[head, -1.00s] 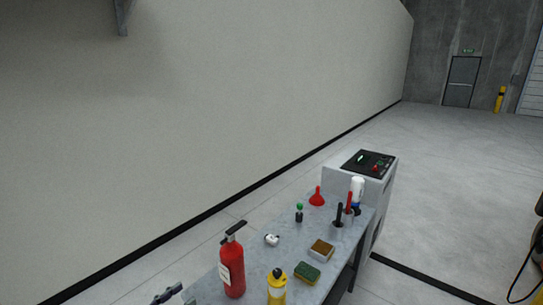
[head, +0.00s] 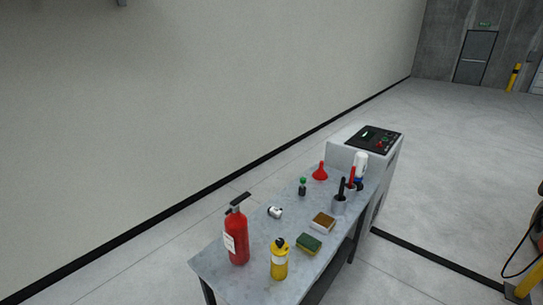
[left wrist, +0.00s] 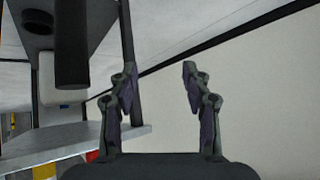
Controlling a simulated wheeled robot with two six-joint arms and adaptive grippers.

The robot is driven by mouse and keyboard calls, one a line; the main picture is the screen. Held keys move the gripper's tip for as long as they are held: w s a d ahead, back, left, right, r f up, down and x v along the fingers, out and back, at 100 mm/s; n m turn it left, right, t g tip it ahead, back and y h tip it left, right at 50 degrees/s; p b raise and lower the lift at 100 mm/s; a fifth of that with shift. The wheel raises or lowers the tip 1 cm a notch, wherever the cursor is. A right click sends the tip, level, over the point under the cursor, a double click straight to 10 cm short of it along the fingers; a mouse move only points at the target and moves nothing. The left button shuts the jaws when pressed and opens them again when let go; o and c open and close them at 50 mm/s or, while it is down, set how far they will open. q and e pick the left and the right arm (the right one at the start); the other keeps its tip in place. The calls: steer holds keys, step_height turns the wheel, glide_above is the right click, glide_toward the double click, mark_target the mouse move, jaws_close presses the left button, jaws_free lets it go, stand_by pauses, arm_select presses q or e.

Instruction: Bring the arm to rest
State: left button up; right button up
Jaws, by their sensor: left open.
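My left gripper (left wrist: 160,90) shows in the left wrist view with its two fingers spread apart. Nothing is between them, and the pale wall lies behind. It is out of the head view now. My right gripper is in neither view. The task names no object. No copper tube can be made out on the grey bench (head: 215,265) in the head view.
On the bench stand a red fire extinguisher (head: 237,238), a yellow bottle (head: 279,262), a sponge (head: 309,244), a box (head: 323,222), a red funnel (head: 320,172) and a cup of tools (head: 339,205). A machine with a dark panel (head: 375,139) stands beyond. Open floor lies right.

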arm_select(q)
steer(key=s+d+f+g, duration=0.2)
steer(key=s+f, duration=0.3)
steer(key=s, duration=0.3)
steer(key=s+d+f+g, duration=0.3)
steer(key=s+d+f, duration=0.1)
steer(key=s, duration=0.5)
steer(key=s+d+f+g, duration=0.2)
steer(key=s+d+f, duration=0.3)
steer(key=s, duration=0.3)
steer(key=shift+s+d+f+g+h, duration=0.2)
steer(key=shift+s+f+g+h, duration=0.15)
steer(key=shift+s+g+h, duration=0.05)
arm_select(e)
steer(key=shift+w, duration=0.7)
